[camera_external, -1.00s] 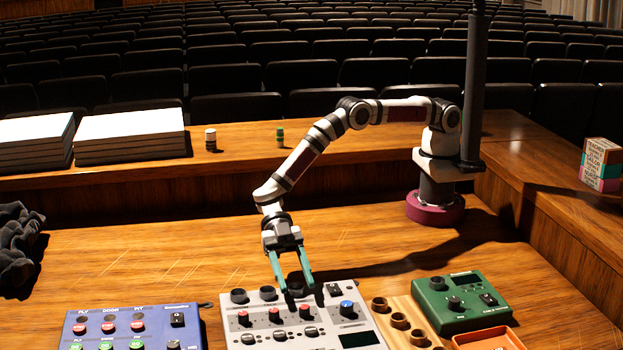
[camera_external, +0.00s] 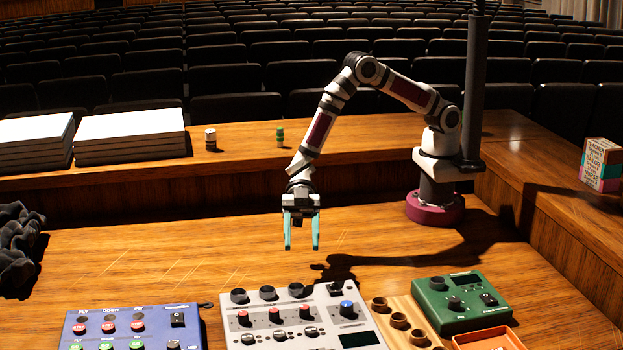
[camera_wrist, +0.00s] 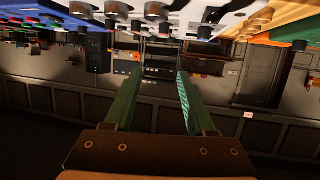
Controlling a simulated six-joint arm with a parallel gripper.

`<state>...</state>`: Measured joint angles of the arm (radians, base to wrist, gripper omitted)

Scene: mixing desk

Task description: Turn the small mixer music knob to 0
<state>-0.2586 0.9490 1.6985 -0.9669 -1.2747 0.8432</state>
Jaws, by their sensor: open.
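A grey mixer (camera_external: 265,332) lies at the front middle of the desk. It has a row of black knobs (camera_external: 267,292) at the back, a row of red-capped knobs (camera_external: 274,314), dark knobs in front and one blue-capped knob (camera_external: 346,307). Labels are too small to read, so I cannot tell which is the music knob. My gripper (camera_external: 301,247) points down, open and empty, above the desk behind the grey mixer, touching nothing. In the wrist view my gripper (camera_wrist: 158,75) has its teal fingers apart, with blurred knobs (camera_wrist: 156,12) along the top edge.
A blue panel (camera_external: 70,328) is left of the grey mixer. A wooden holder with round rings (camera_external: 398,320), a green box with knobs (camera_external: 435,298) and an orange tray (camera_external: 512,340) are to its right. Dark cloth (camera_external: 18,245) lies far left. The desk behind the panels is clear.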

